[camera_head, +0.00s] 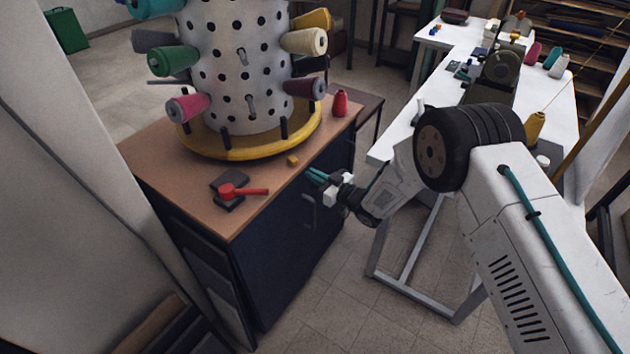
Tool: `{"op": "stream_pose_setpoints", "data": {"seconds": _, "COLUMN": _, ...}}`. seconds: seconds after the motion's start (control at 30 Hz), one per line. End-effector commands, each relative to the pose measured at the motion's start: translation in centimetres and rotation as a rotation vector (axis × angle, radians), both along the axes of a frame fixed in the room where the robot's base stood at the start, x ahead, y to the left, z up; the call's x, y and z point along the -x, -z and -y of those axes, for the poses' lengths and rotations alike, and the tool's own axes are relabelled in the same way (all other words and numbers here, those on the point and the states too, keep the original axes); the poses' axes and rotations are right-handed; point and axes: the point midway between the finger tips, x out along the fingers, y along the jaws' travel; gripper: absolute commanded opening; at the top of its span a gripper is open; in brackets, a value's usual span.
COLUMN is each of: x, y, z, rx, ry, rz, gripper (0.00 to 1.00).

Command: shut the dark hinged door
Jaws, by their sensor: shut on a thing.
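The dark hinged door (290,255) is the navy front of a wood-topped cabinet. It looks about flush with the cabinet, but I cannot tell whether a small gap is left. Its grey upright handle (309,211) shows on the upper part. My gripper (316,176) reaches in from the right, its teal fingers at the door's upper part, just above the visible handle in the picture. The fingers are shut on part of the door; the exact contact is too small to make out.
The cabinet top (155,155) bears a perforated white drum (235,75) with several yarn cones on a yellow base, a red-handled tool (240,190) and a red cone (340,103). Floor (330,290) before the door is clear.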

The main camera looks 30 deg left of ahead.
Motion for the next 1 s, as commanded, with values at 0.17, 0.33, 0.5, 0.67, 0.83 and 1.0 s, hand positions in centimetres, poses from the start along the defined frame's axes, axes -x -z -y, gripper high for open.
{"op": "stream_pose_setpoints", "data": {"seconds": 0.17, "x": 0.3, "y": -0.4, "z": -1.0, "rx": -0.003, "ry": -0.006, "rz": 0.008, "gripper": 0.0}}
{"op": "stream_pose_setpoints", "data": {"seconds": 0.33, "x": 0.4, "y": -0.5, "z": -1.2, "rx": -0.003, "ry": -0.008, "rz": 0.009, "gripper": 0.0}}
{"op": "stream_pose_setpoints", "data": {"seconds": 0.5, "x": 0.6, "y": -0.5, "z": -0.8, "rx": -0.003, "ry": -0.011, "rz": 0.008, "gripper": 0.0}}
{"op": "stream_pose_setpoints", "data": {"seconds": 0.67, "x": 0.9, "y": -0.4, "z": 1.7, "rx": -0.002, "ry": -0.01, "rz": 0.003, "gripper": 0.0}}
{"op": "stream_pose_setpoints", "data": {"seconds": 0.83, "x": 1.1, "y": -0.3, "z": 6.0, "rx": 0.0, "ry": -0.005, "rz": -0.001, "gripper": 0.0}}
{"op": "stream_pose_setpoints", "data": {"seconds": 1.0, "x": 1.4, "y": -0.2, "z": 9.8, "rx": 0.0, "ry": -0.007, "rz": -0.002, "gripper": 0.0}}
